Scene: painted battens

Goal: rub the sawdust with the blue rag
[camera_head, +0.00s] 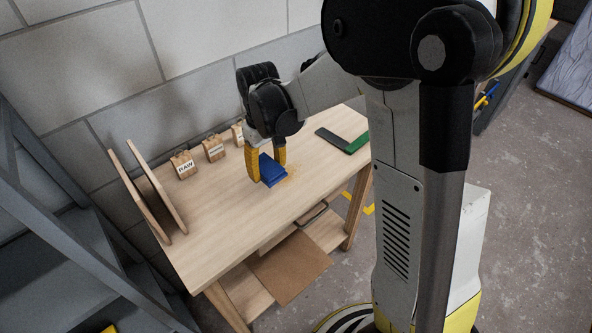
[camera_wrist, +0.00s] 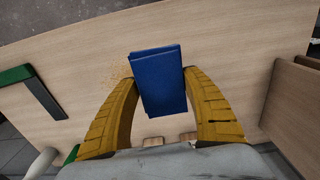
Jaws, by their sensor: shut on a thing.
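The blue rag (camera_head: 272,170) is a folded block between the yellow fingers of my gripper (camera_head: 266,165), low over the wooden table. In the wrist view the rag (camera_wrist: 158,80) sits between both fingertips of my gripper (camera_wrist: 159,78), which is shut on it. The sawdust (camera_head: 291,171) is a faint tan patch at the right of the rag. In the wrist view the sawdust (camera_wrist: 118,76) shows as specks at the rag's left edge, and part of it may be hidden under the rag. I cannot tell whether the rag touches the tabletop.
The table (camera_head: 215,207) has bare room in front and left. Wooden blocks with labels, one reading RAW (camera_head: 184,165), stand along the back. Two upright battens (camera_head: 150,190) stand at the left end. A dark and green angled piece (camera_head: 345,141) lies at the right end.

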